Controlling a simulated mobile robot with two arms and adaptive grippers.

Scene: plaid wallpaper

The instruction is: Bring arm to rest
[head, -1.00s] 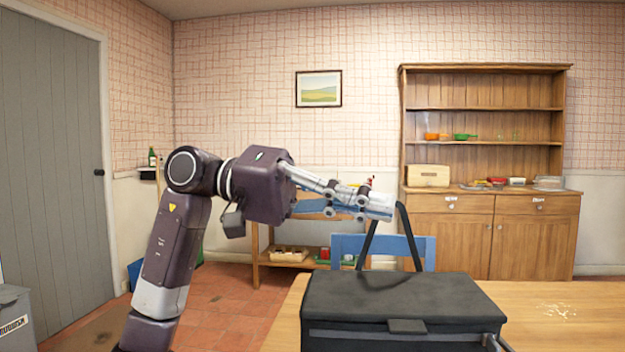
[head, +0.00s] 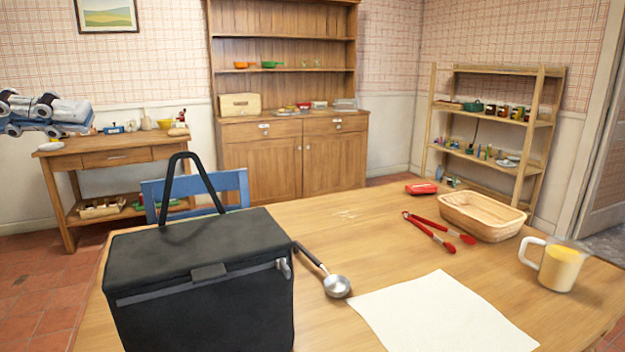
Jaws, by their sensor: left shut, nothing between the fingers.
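My left gripper (head: 78,112) is at the left edge of the head view, raised in the air, its fingers pointing right. It is shut and empty. It appears in front of the wooden side table and apart from the black cooler bag. Most of my left arm is outside the frame. My right gripper is not in view.
The black bag (head: 200,285) with its upright handle stands on the wooden table (head: 325,222). A ladle (head: 336,286), a white sheet (head: 440,315), red tongs (head: 432,232), a basket (head: 482,216) and a mug (head: 558,268) lie to its right. A blue chair (head: 232,182) stands behind.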

